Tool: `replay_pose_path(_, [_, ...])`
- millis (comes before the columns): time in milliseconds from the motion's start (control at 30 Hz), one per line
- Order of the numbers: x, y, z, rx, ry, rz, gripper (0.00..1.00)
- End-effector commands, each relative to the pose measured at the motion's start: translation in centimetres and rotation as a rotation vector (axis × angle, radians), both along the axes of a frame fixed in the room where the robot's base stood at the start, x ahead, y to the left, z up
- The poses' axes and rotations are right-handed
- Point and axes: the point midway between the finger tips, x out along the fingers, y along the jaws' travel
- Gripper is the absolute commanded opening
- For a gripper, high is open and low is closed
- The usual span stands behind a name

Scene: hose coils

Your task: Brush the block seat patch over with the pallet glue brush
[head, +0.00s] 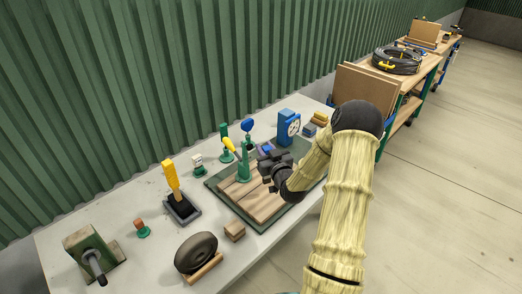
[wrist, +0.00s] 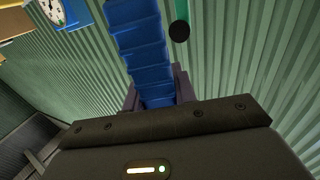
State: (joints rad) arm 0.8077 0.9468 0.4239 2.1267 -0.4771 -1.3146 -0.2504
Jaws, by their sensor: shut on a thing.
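My gripper (head: 265,161) is over the far part of the wooden slatted pallet (head: 261,204). In the wrist view its dark fingers (wrist: 157,88) are shut on a blue ribbed handle (wrist: 139,42). Only a little blue shows at the fingers in the head view (head: 267,149). No bristles show, so I cannot tell for sure that this is the glue brush. A yellow-handled tool (head: 172,177) stands upright in a dark square holder (head: 182,210) at the left. I cannot make out the block seat patch; my gripper and arm cover part of the pallet.
A green post with a yellow lever (head: 243,164) stands close left of my gripper. A blue dial gauge (head: 288,128) stands behind it.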

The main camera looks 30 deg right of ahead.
Motion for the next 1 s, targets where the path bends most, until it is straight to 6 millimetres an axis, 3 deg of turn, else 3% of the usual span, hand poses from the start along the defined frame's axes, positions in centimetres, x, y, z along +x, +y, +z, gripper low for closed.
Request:
replay_pose_path(133, [0.1,0.2,0.0,-0.003,-0.005,0.004,0.00])
replay_pose_path(700, [0.2,0.8,-4.8,-0.001,-0.005,0.012,0.00])
replay_pose_path(1000, [0.2,0.6,-5.0,-0.001,-0.005,0.010,0.00])
